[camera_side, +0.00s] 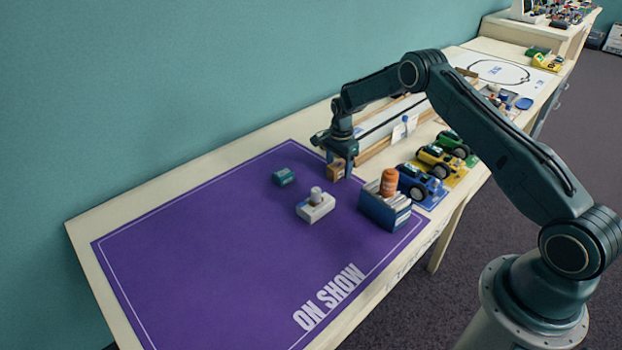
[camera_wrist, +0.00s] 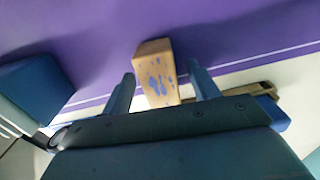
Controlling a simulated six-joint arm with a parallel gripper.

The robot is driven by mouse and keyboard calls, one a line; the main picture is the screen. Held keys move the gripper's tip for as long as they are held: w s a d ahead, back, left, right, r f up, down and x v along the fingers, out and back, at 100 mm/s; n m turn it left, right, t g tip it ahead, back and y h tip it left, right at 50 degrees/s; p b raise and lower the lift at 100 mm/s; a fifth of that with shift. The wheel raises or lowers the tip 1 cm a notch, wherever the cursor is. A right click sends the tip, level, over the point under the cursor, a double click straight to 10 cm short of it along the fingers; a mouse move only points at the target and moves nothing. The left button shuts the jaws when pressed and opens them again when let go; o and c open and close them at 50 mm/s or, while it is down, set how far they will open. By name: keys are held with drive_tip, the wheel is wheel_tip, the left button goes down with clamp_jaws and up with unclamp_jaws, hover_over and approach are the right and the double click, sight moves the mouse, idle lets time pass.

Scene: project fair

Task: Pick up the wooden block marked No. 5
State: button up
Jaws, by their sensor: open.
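A wooden block (camera_side: 335,171) stands at the far right part of the purple mat (camera_side: 230,262), near its edge. In the wrist view the block (camera_wrist: 155,72) shows blue marks on its face, too blurred to read as a number. My gripper (camera_side: 338,166) is over the block in the side view. In the wrist view my gripper (camera_wrist: 160,82) is open, with one finger on each side of the block and a visible gap to each. The gripper hides part of the block in the side view.
A teal block (camera_side: 284,177) and a white box with a knob (camera_side: 316,207) stand on the mat. A blue holder (camera_side: 385,209) with an orange bottle (camera_side: 389,182) is at the right. Toy cars (camera_side: 422,184) stand beyond. The mat's front left is clear.

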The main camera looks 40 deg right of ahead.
sight(339, 164)
drive_tip(key=c, duration=1.1)
drive_tip(key=shift+r, duration=0.1)
wheel_tip(339, 164, up, 20)
drive_tip(key=shift+f, duration=0.1)
idle(0.6)
